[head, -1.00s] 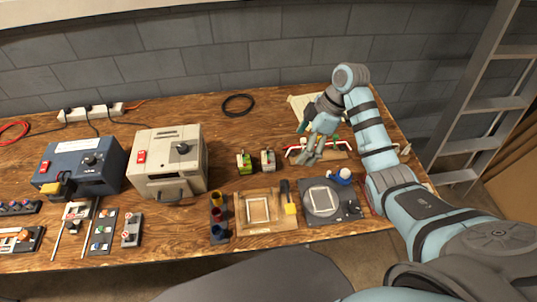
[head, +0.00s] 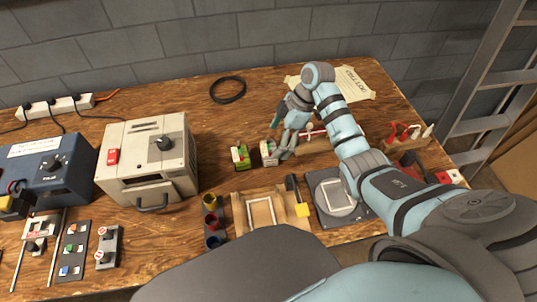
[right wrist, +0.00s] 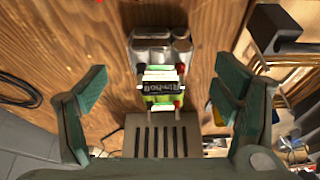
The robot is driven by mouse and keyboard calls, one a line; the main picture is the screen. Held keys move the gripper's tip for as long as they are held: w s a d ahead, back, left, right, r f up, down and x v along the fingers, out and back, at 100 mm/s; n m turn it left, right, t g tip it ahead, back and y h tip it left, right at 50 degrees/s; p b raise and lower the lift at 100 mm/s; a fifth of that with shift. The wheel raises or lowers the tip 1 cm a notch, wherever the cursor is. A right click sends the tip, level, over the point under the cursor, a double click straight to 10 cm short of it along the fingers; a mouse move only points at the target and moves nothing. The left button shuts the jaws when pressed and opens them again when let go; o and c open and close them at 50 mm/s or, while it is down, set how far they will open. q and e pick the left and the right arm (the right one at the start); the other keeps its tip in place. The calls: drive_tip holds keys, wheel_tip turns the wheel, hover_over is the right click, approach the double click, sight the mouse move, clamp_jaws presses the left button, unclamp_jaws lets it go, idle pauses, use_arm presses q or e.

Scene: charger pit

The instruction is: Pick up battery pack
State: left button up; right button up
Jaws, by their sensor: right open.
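Two small blocks that look like battery packs stand side by side on the wooden bench, a green one (head: 240,157) and a grey one (head: 268,152). In the right wrist view, the grey block (right wrist: 152,48) is at the top, with a bright green-labelled block (right wrist: 161,88) below it. I cannot tell which one the task means. My right gripper (head: 281,140) is open and empty, just right of the grey block in the head view. Its fingers (right wrist: 160,98) appear on either side of the blocks in the wrist view. My left gripper is not in view.
A beige box with a red switch (head: 152,160) stands left of the blocks, and a blue box (head: 45,170) is farther left. A wooden tray (head: 240,212) and coloured cups (head: 212,225) are in front. A black cable coil (head: 228,90) lies behind.

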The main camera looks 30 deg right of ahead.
sight(269, 151)
drive_tip(key=b+x, duration=0.1)
drive_tip(key=x, duration=0.5)
drive_tip(key=shift+a, duration=0.15)
drive_tip(key=c, duration=1.6)
drive_tip(key=shift+r, duration=0.15)
drive_tip(key=shift+c, duration=0.2)
